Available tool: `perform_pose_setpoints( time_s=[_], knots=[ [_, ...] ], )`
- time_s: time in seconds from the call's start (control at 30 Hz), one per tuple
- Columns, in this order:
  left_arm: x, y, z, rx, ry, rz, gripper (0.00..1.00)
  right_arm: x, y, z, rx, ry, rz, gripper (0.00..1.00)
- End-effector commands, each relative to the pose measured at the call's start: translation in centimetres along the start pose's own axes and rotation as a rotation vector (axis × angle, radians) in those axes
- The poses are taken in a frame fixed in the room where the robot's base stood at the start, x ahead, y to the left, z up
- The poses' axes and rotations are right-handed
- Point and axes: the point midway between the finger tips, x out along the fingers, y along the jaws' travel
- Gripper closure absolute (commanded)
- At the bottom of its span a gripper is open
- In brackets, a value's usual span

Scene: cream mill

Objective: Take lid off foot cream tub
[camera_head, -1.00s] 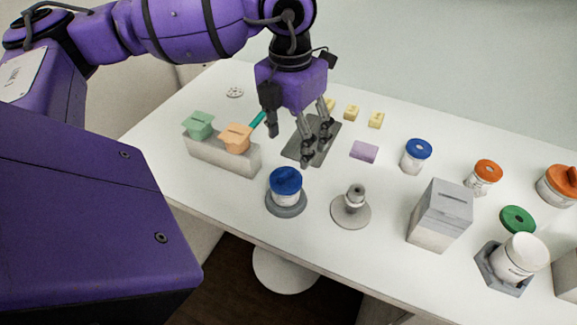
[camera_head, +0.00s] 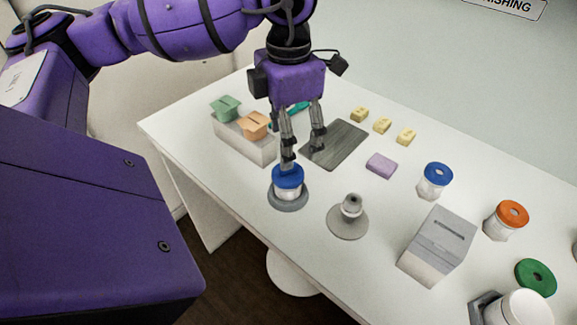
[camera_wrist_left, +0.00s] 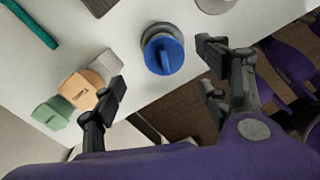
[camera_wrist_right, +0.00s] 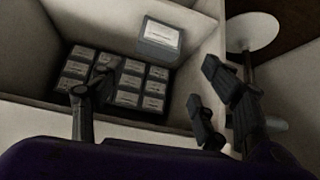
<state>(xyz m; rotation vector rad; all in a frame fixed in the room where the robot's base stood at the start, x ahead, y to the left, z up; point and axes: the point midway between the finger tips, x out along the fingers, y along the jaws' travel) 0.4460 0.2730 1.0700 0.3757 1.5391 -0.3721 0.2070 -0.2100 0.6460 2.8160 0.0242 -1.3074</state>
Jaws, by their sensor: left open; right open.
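A white tub with a blue lid (camera_head: 287,177) stands upright in a round grey holder (camera_head: 287,201) near the table's front edge. No readable label shows on it. Its blue lid, with a raised bar across the top, also shows in the left wrist view (camera_wrist_left: 163,56). My left gripper (camera_head: 304,156) is open and empty, pointing down just above and behind this lid. One finger overlaps the lid in the head view; contact cannot be told. In its wrist view the lid lies between and beyond the fingers. My right gripper (camera_wrist_right: 157,75) is open and empty, away from the table.
Beside the tub stand a grey knobbed stand (camera_head: 349,212) and a grey slotted box (camera_head: 438,245). Further right are another blue-lidded tub (camera_head: 435,180), an orange-lidded tub (camera_head: 507,219) and a green lid (camera_head: 536,277). Green and orange pieces sit on a grey block (camera_head: 240,140) at left.

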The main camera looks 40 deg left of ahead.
Motion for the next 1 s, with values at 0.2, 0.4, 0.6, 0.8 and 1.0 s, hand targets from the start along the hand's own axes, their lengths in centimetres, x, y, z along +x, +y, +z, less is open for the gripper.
perform_pose_setpoints(
  time_s=[0.2, 0.4, 0.6, 0.8, 1.0],
  knots=[
    [2.5, -0.2, -0.2, 0.001, 0.002, -0.001, 0.31, -0.5, -0.2, 0.4, 0.008, -0.01, 0.0, 0.31],
    [5.4, -0.5, -0.4, -0.001, 0.001, -0.001, 0.31, -0.9, -0.1, -0.2, 0.011, -0.002, 0.002, 0.31],
    [7.1, -0.5, -0.3, -0.001, 0.0, 0.0, 0.31, -0.9, 0.0, -0.2, 0.01, -0.001, 0.002, 0.31],
    [7.1, -0.5, -0.3, -0.001, -0.001, 0.0, 0.31, -0.8, 0.0, -0.1, 0.009, -0.003, 0.002, 0.31],
    [7.1, -0.5, -0.3, -0.001, -0.001, 0.0, 0.57, -0.7, 0.0, -0.4, 0.006, 0.002, 0.001, 0.31]
  ],
)
